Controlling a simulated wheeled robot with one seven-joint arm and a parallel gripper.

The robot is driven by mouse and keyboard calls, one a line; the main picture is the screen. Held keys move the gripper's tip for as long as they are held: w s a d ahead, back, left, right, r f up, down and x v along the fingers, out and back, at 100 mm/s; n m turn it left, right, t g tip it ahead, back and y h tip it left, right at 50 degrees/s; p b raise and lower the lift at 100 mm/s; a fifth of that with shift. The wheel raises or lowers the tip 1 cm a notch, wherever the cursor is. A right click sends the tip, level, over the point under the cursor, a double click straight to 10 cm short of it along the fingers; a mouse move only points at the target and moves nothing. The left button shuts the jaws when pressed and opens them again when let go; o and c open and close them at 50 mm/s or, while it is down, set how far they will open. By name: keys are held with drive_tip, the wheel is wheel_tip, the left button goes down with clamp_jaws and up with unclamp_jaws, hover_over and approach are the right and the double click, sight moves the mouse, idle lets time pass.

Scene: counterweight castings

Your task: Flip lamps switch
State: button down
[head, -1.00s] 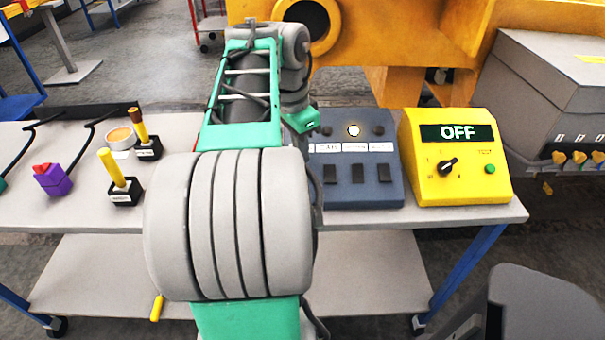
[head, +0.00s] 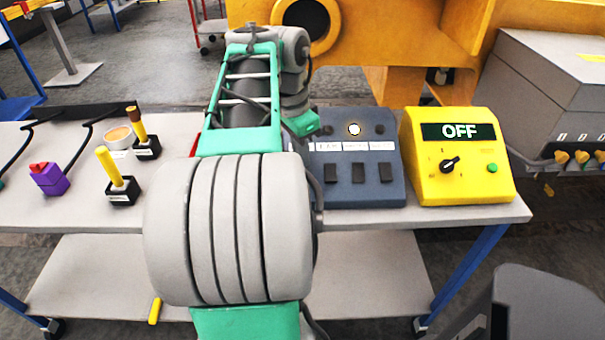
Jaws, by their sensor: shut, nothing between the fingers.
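A dark blue-grey switch panel (head: 371,182) sits on the cart table, right of my arm. It has three black rocker switches (head: 358,173) in a row, with white labels above them too small to read. Of the round indicators above the labels, the middle one (head: 354,129) glows and the other two look dark. My arm covers the panel's left edge. My gripper is hidden behind my own arm links, so its fingers do not show and I cannot see whether they touch anything.
A yellow box (head: 458,187) reading OFF, with a black knob and green button, stands right of the panel. Left of my arm are two yellow-handled levers (head: 118,176), a purple block (head: 49,180) and a cup (head: 118,138). A grey cabinet (head: 555,85) stands at right.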

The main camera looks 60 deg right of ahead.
drive_tip(key=shift+f, duration=0.1)
wheel_tip(320, 180, up, 7)
drive_tip(key=p, duration=0.6)
drive_tip(key=shift+p, duration=0.4)
